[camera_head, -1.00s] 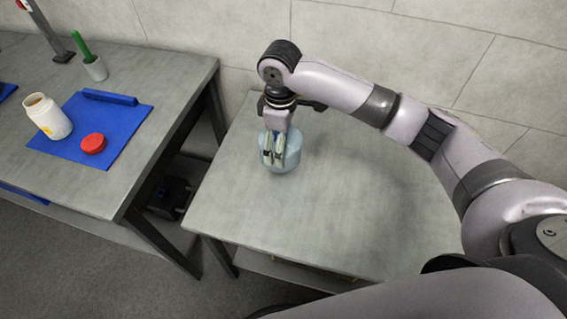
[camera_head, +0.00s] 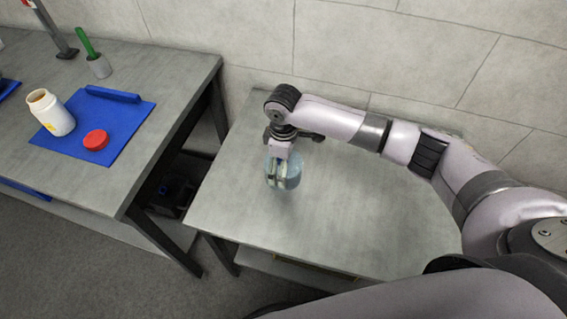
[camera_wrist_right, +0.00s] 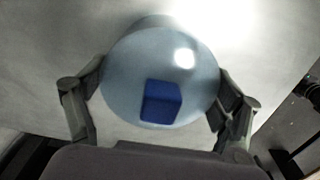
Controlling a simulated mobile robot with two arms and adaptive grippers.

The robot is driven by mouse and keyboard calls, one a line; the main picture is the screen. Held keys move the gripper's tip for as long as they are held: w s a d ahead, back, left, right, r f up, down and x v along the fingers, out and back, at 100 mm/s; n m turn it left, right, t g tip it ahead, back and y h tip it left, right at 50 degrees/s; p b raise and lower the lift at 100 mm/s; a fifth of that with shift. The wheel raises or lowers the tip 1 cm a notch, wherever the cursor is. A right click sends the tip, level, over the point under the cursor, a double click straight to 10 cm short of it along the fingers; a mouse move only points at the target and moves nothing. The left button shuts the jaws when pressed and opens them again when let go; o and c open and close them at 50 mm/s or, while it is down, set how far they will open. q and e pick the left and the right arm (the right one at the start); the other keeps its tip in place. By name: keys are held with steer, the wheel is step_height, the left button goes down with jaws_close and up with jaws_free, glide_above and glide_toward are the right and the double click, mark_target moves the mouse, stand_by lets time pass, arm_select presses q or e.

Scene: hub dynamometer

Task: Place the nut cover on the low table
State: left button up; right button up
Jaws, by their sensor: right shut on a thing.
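The nut cover (camera_head: 293,173) is a pale blue, see-through round cover. It is over the left half of the grey low table (camera_head: 350,215). My right gripper (camera_head: 278,173) points down and is shut on the cover. My left gripper is not in view.
A higher workbench (camera_head: 150,75) stands at the left, across a narrow gap. The low table's middle and front are clear.

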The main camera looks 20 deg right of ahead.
steer(key=o, duration=1)
steer(key=shift+f, duration=0.1)
steer(key=shift+o, duration=0.2)
step_height(320, 180, up, 12)
steer(key=shift+r, duration=0.15)
